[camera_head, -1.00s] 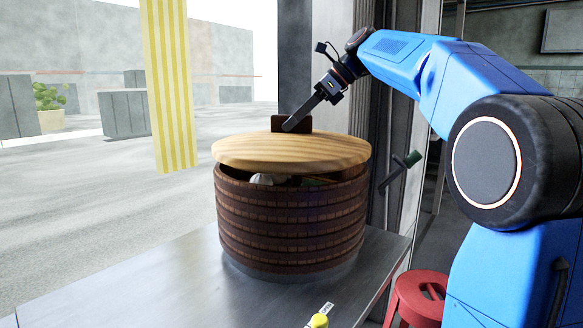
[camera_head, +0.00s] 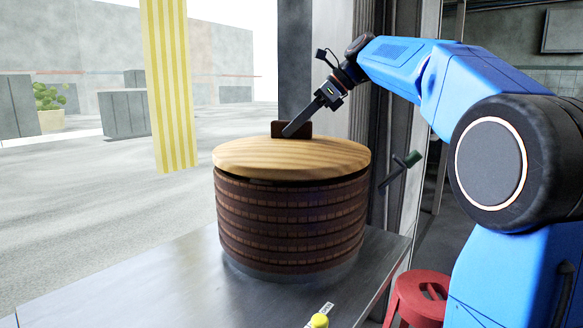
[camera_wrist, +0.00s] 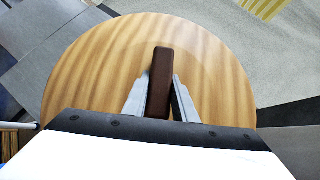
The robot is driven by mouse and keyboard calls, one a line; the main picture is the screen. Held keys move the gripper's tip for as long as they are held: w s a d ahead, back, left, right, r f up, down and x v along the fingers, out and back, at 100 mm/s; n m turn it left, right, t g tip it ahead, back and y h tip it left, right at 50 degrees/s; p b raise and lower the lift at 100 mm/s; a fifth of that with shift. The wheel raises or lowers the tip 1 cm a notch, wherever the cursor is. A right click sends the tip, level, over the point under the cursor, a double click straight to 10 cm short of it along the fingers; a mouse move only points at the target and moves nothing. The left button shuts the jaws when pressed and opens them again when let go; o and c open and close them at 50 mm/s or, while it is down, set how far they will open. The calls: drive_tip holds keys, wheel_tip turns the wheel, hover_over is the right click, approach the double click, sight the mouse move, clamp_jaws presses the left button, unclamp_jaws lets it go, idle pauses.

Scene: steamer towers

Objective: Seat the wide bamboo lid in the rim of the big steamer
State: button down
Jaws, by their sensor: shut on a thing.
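The wide bamboo lid (camera_head: 292,158) is a round, pale wooden disc with a dark brown handle (camera_head: 275,129). It lies over the top of the big steamer (camera_head: 290,222), a dark brown slatted drum. A thin dark gap shows under the lid's front edge, and the lid looks nearly level. Whether its underside is inside the rim is hidden. My gripper (camera_head: 290,131) is shut on the handle. In the wrist view the fingers (camera_wrist: 158,105) flank the handle (camera_wrist: 160,82), with the lid (camera_wrist: 85,80) filling most of the picture.
The steamer stands on a grey metal counter (camera_head: 150,275). A small yellow-capped item (camera_head: 319,320) is at the counter's front edge. A yellow striped cloth (camera_head: 168,85) hangs at left. A dark post (camera_head: 295,60) is behind. A red stool (camera_head: 420,295) stands at right.

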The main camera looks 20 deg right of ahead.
drive_tip(key=shift+f, duration=0.85)
idle(1.6)
drive_tip(key=c, duration=1.4)
unclamp_jaws()
drive_tip(key=shift+c, duration=0.8)
drive_tip(key=shift+c, duration=0.8)
drive_tip(key=o, duration=1)
drive_tip(key=shift+v, duration=3.5)
